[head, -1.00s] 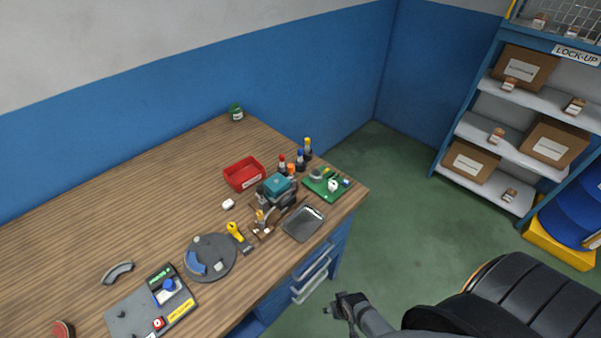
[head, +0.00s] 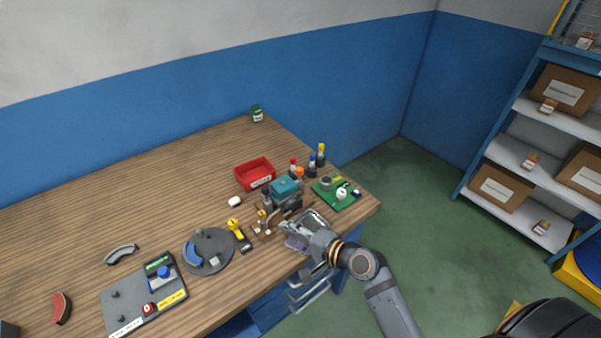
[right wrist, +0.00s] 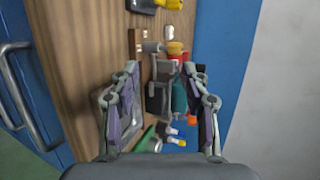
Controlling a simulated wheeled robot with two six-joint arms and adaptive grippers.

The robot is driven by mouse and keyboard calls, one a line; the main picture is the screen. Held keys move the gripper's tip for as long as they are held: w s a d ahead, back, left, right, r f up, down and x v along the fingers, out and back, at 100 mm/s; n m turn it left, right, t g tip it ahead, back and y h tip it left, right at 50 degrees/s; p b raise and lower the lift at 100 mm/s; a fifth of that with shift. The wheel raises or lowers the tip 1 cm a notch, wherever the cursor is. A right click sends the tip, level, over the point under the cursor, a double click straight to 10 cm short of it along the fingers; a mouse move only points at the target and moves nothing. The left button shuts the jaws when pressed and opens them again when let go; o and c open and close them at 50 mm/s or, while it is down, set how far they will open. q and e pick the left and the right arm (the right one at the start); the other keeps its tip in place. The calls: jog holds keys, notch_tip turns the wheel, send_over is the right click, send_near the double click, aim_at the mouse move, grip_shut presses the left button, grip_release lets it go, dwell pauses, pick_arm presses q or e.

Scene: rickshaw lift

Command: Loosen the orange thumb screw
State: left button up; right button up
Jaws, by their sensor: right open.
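A small orange knob (head: 299,172), which looks like the orange thumb screw, shows just behind the teal-topped device (head: 285,187) near the bench's right end. Its lower part is hidden. My right gripper (head: 287,226) is open and empty on the near side of the device, over the grey tray. In the right wrist view its fingers (right wrist: 164,82) stand apart with the device between them in the picture; I see no clear contact. My left gripper is out of view.
A yellow tool (head: 236,230) and a round grey plate (head: 208,252) lie nearer.

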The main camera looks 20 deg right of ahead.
jog(key=w+d+r+m+t, duration=0.25)
jog(key=w+m+t, duration=0.2)
jog(key=m, duration=0.35)
jog(key=m+t+h, duration=0.3)
jog(key=m+h, duration=0.3)
jog(key=m, duration=0.9)
send_near(301, 174)
jog(key=shift+g, duration=0.25)
jog(key=w, duration=0.7)
jog(key=w+a, duration=0.1)
jog(key=w, duration=0.3)
jog(key=shift+a+r, duration=0.1)
jog(key=shift+r, duration=0.15)
jog(key=shift+c, duration=0.4)
grip_shut()
